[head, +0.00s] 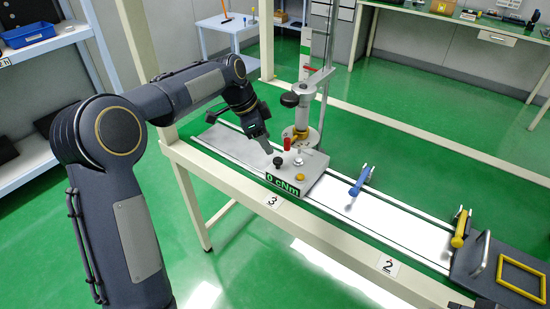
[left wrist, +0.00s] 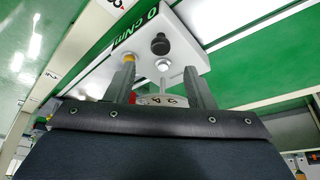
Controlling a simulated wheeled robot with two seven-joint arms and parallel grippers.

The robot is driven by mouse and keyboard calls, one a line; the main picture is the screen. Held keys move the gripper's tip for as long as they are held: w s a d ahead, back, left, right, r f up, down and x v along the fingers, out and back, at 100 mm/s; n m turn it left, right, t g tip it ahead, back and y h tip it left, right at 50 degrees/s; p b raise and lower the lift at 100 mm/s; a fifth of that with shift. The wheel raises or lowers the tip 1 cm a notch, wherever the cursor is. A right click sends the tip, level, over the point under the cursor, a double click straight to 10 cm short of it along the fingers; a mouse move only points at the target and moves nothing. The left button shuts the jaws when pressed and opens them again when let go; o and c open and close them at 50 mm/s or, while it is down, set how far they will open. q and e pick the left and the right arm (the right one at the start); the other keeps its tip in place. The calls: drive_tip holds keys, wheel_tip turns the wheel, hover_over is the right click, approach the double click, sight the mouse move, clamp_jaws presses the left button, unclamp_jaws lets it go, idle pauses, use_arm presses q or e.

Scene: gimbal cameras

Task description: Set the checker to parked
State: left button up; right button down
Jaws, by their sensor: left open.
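The checker (head: 312,178) is a light grey box with a green "0 cNm" display (head: 284,186), standing on the bench. On its top are a black knob (head: 278,161), a silver button (head: 298,161) and a yellow button (head: 300,177). A red part (head: 287,144) and a post with a yellow collar and a black handle (head: 290,100) stand behind. My left gripper (head: 267,148) is open and empty, just above and behind the black knob. In the left wrist view the checker top (left wrist: 185,50) lies beyond the spread fingers (left wrist: 160,80).
A blue-handled tool (head: 360,181) and a yellow-handled tool (head: 460,229) stand along the bench rail to the right. A dark tray with a yellow frame (head: 523,278) is at the far right. White bench surface (head: 405,224) between the tools is clear.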

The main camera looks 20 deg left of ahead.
sight(277, 160)
use_arm(q)
drive_tip(key=x, duration=0.7)
drive_tip(key=shift+f, duration=0.2)
clamp_jaws()
